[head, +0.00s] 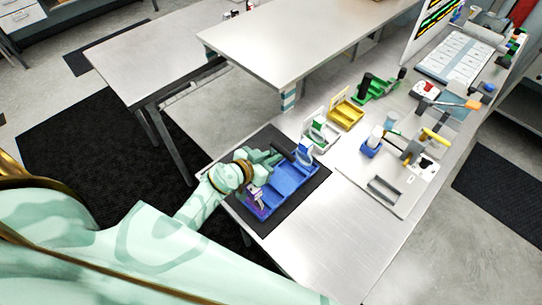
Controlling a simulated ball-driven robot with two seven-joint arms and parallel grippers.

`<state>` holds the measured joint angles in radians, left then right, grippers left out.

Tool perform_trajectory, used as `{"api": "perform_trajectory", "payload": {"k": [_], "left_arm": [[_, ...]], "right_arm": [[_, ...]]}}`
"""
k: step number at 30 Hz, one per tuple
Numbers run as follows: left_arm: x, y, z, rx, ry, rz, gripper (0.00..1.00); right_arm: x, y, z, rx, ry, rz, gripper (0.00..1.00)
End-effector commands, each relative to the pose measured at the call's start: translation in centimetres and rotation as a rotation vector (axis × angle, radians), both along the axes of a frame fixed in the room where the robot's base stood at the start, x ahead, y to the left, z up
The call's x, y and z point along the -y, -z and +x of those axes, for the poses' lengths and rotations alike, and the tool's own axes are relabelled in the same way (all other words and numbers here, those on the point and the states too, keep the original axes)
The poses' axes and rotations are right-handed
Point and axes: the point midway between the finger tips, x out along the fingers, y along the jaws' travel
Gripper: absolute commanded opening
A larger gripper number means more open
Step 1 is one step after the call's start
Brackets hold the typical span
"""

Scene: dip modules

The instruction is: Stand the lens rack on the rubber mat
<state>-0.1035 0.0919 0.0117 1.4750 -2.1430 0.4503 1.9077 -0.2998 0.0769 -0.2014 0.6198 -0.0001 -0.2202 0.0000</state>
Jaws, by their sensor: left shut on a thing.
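A blue rack with compartments, which I take to be the lens rack (291,181), is over the black rubber mat (318,181) at the near end of the metal table. It looks upright, but I cannot tell whether its whole base touches the mat. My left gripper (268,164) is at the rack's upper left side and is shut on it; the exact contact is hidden. A small purple and white item (258,204) shows at the rack's near left end. My right gripper is not in view.
Behind the rack stand a white holder (321,136), a yellow tray (346,115) and a green tray (380,88). To the right, a light board (385,190) carries several small devices. The table front (320,235) is clear. A raised grey shelf (290,45) stands to the upper left.

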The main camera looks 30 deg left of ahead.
Motion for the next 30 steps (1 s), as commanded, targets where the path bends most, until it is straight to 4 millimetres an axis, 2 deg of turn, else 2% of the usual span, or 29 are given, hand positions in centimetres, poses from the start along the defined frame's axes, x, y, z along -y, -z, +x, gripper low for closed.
{"api": "perform_trajectory", "payload": {"k": [1, 3, 13, 17, 21, 27, 30], "left_arm": [[0.0, 0.0, 0.0, 0.0, -0.001, 0.0, 0.19], [0.0, 0.0, 0.0, 0.0, -0.001, 0.0, 0.32], [-0.1, -0.4, -0.1, 0.0, -0.001, 0.0, 0.32], [-0.7, -1.3, -1.9, -0.001, -0.003, 0.001, 0.32], [-1.7, -2.6, -4.8, -0.002, -0.002, 0.001, 0.32], [-3.0, -4.2, -8.6, 0.0, -0.001, 0.002, 0.32], [-3.4, -4.6, -9.7, 0.0, -0.001, -0.001, 0.32]], "right_arm": [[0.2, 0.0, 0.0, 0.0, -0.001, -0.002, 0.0], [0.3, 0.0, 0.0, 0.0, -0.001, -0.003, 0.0], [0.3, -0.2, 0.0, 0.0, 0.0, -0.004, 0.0], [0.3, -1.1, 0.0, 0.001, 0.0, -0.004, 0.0], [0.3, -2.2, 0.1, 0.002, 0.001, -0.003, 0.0], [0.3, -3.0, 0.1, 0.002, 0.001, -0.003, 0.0], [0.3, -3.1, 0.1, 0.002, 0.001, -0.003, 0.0]]}}
